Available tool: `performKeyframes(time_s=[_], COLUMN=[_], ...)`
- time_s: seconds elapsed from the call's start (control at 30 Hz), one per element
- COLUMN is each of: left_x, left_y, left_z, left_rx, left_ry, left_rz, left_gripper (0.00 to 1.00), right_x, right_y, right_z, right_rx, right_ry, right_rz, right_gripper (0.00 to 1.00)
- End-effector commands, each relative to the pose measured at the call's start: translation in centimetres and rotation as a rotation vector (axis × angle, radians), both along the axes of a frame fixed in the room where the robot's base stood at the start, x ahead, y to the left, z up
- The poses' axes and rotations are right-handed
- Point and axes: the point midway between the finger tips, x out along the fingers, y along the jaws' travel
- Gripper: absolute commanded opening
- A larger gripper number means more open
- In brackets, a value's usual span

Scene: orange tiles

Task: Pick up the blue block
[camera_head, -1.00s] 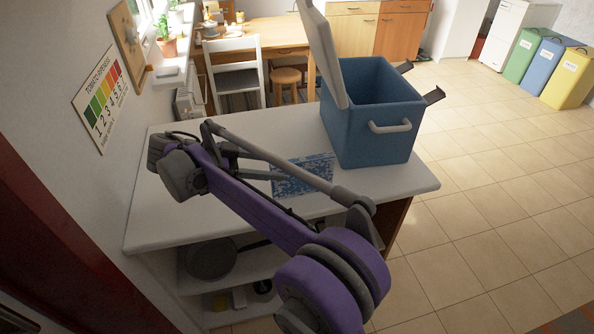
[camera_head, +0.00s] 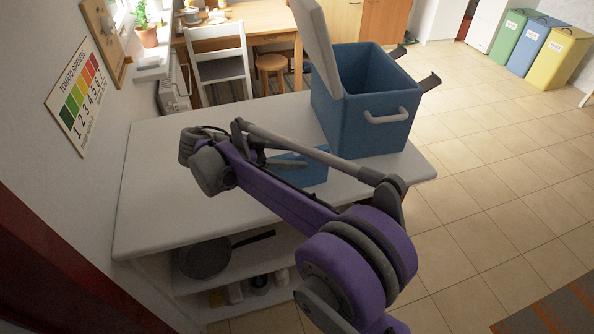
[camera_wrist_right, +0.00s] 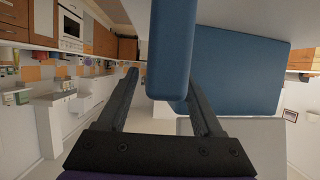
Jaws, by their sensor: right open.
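The blue block (camera_head: 312,176) stands on the white counter, partly hidden behind my right forearm in the head view. In the right wrist view the block (camera_wrist_right: 172,50) shows as an upright blue shape, its lower end between the two dark fingertips. My right gripper (camera_head: 284,161) is at the block, its fingers pointing right; in the wrist view the gripper (camera_wrist_right: 160,78) is open. I cannot tell whether a finger touches the block. My left gripper is not in view.
A blue cooler box (camera_head: 362,135) with its lid raised stands at the counter's far right, close behind the block. The white counter (camera_head: 160,195) is clear on the left. A pan (camera_head: 205,258) lies on the shelf below. A chair (camera_head: 218,68) stands beyond.

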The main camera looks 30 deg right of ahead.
Motion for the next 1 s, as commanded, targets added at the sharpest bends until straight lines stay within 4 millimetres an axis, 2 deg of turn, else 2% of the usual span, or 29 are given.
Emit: performKeyframes(time_s=[0.1, 0.33, 0.7, 1.0], left_x=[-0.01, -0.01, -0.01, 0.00], left_y=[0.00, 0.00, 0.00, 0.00], left_z=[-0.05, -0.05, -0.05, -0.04], left_rx=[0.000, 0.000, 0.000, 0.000], left_ry=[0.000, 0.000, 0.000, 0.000], left_rz=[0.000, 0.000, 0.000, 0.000], left_gripper=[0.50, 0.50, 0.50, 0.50], right_x=[-0.31, -0.29, -0.29, -0.29], right_y=[-1.35, -1.47, -1.44, -1.44], right_z=[-0.60, -0.66, -0.66, -0.67], right_rx=[0.000, 0.000, 0.001, 0.001], right_ry=[-0.001, 0.001, -0.001, -0.001], right_rz=[-0.001, 0.001, 0.001, 0.001], right_gripper=[0.68, 0.68, 0.01, 0.00])
